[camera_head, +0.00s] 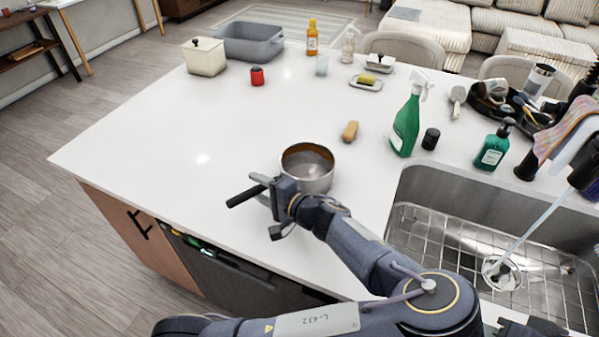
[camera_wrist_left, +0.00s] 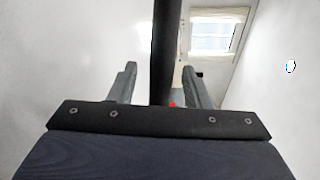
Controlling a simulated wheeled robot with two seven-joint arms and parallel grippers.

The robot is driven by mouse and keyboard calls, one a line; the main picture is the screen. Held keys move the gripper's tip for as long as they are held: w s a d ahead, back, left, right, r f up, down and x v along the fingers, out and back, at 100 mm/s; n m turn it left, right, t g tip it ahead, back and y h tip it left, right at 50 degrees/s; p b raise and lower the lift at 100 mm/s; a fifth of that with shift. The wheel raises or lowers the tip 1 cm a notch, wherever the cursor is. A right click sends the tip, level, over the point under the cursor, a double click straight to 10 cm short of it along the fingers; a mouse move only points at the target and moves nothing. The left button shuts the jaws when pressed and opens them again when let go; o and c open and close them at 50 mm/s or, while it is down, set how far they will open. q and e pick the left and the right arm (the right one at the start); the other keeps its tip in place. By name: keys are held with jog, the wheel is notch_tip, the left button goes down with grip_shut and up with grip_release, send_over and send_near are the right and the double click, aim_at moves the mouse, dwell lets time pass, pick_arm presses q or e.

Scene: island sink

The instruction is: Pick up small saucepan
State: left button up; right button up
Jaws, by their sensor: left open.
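The small saucepan (camera_head: 308,172) stands upright on the white counter, left of the sink. It is metal with a brownish inside, and its black handle (camera_head: 240,197) points left toward the near counter edge. My left gripper (camera_head: 264,199) is at the handle, open, with its fingers on either side of it. In the left wrist view the handle (camera_wrist_left: 164,50) runs as a dark bar between the two open fingers (camera_wrist_left: 160,88), with gaps on both sides. The gripper hides part of the handle. My right gripper does not show.
The sink (camera_head: 440,185) lies to the right. The counter's left part is clear.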

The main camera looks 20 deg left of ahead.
pick_arm(q)
jog(key=shift+c, duration=0.4)
grip_shut()
jog(key=shift+r, duration=0.1)
